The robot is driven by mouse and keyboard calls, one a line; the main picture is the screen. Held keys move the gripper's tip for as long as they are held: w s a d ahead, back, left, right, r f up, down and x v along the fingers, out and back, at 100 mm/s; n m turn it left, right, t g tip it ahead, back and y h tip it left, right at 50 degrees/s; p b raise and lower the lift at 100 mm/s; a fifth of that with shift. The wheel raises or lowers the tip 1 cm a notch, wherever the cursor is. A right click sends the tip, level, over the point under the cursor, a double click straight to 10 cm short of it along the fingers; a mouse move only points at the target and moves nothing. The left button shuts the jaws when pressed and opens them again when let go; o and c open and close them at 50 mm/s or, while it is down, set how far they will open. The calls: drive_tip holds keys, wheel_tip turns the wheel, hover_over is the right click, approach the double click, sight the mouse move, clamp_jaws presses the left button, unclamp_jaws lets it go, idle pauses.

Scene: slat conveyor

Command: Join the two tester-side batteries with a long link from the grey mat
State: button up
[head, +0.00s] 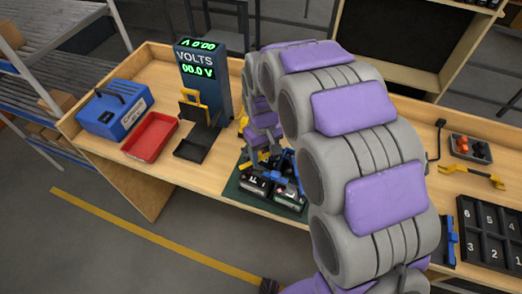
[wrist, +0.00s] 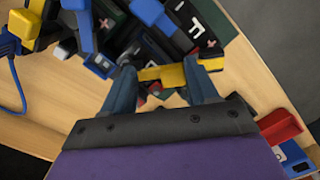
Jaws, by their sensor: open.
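Black batteries (head: 255,185) stand on a dark green mat (head: 237,187) at the bench's front edge; my arm hides part of them. In the wrist view, battery tops (wrist: 205,22) show with red plus marks. A blue link piece (wrist: 150,12) lies across the tops. My gripper (wrist: 163,82) is open above the batteries. A yellow-and-black link (wrist: 165,73) lies at its fingertips, crossing between the two fingers; whether its ends touch battery posts is unclear. The tester (head: 197,72) reads 00.0 V. The grey mat is not clearly visible.
A blue charger (head: 115,110), red tray (head: 150,135) and black stand (head: 195,145) are on the left of the bench. A numbered black tray (head: 490,235), blue piece (head: 450,240), yellow-handled tool (head: 475,175) and small parts bin (head: 470,148) are on the right.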

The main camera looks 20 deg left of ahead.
drive_tip(key=shift+a+r, duration=0.1)
drive_tip(key=shift+a, duration=0.3)
drive_tip(key=shift+w+a+r, duration=0.1)
drive_tip(key=shift+a+r, duration=0.4)
drive_tip(key=shift+r, duration=0.35)
wheel_tip(320, 180, up, 15)
drive_tip(key=p, duration=0.2)
drive_tip(key=s+d+f+m+b, duration=0.1)
drive_tip(key=s+d+m, duration=0.1)
drive_tip(key=s+d, duration=0.35)
drive_tip(key=s+d+m+g+b, duration=0.1)
drive_tip(key=s+d, duration=0.1)
drive_tip(key=d, duration=0.6)
drive_tip(key=s+d+f+m, duration=0.1)
drive_tip(key=s+d+m, duration=0.1)
drive_tip(key=s+d, duration=0.35)
drive_tip(key=s+d+f+m+b, duration=0.1)
drive_tip(key=s+d+f+m, duration=0.1)
drive_tip(key=s, duration=0.5)
drive_tip(key=s+d+f+m+b, duration=0.1)
drive_tip(key=s+d+f+m, duration=0.1)
drive_tip(key=s+d+f, duration=0.2)
drive_tip(key=s+d, duration=0.2)
drive_tip(key=s, duration=0.1)
drive_tip(key=shift+d, duration=0.3)
